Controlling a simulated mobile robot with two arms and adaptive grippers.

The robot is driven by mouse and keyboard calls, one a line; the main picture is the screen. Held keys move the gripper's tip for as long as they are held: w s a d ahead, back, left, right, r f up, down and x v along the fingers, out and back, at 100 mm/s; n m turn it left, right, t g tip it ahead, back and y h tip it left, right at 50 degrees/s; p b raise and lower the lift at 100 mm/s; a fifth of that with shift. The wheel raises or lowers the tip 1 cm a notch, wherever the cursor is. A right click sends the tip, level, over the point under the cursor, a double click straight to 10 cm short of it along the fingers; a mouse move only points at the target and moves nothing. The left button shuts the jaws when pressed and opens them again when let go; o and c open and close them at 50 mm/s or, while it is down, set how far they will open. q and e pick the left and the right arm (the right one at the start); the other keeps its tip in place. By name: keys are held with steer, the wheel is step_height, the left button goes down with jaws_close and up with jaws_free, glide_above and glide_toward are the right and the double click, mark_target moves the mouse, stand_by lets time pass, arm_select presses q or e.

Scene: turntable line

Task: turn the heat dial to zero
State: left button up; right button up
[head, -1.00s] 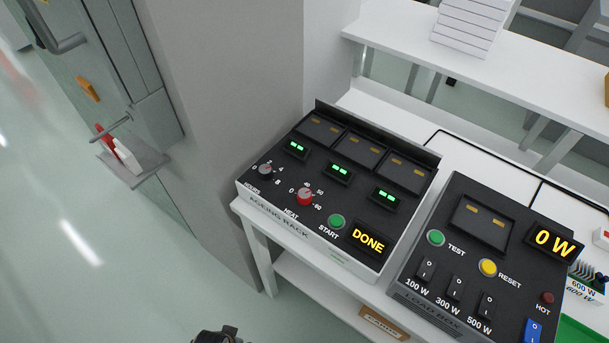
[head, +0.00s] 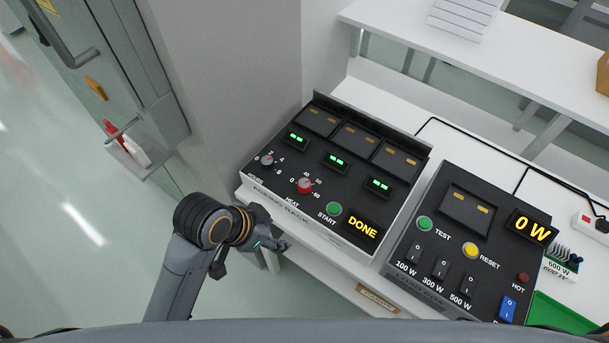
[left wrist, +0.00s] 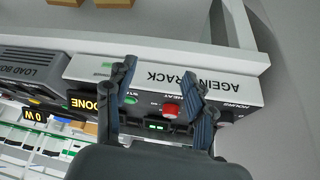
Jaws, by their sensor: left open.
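The red heat dial (head: 304,186) sits on the sloped black panel of the ageing rack (head: 290,207), with a scale from 0 to 60 around it. My left gripper (head: 272,237) is open and empty, low in front of the rack's left front edge, apart from the dial. In the left wrist view the red heat dial (left wrist: 171,110) shows between the two spread fingers of the left gripper (left wrist: 165,95), upside down and beyond them. Its exact pointer setting is too small to read. My right gripper is not in view.
The smaller hours dial (head: 267,159) is left of the heat dial, and the green start button (head: 334,209) is right. A lit DONE display (head: 362,229) is on the same panel. The load box (head: 466,230) stands to the right. A grey pillar (head: 235,90) rises at the left.

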arm_select(q)
steer(key=w+d+r+m+g+h, duration=0.1)
steer(key=w+d+r+m, duration=0.35)
steer(key=d+m, duration=0.35)
steer(key=m+g+y, duration=0.2)
steer(key=m+y, duration=0.3)
steer(key=m, duration=0.8)
glide_toward(304, 183)
steer(key=f+p, duration=0.1)
steer(key=f, duration=0.3)
steer(key=f+p, duration=0.1)
steer(key=f, duration=0.3)
steer(key=shift+w+d+f, duration=0.15)
steer(key=shift+d+f, duration=0.05)
steer(key=shift+f, duration=0.15)
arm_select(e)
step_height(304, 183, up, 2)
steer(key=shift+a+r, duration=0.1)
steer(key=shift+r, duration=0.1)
arm_select(q)
jaws_close()
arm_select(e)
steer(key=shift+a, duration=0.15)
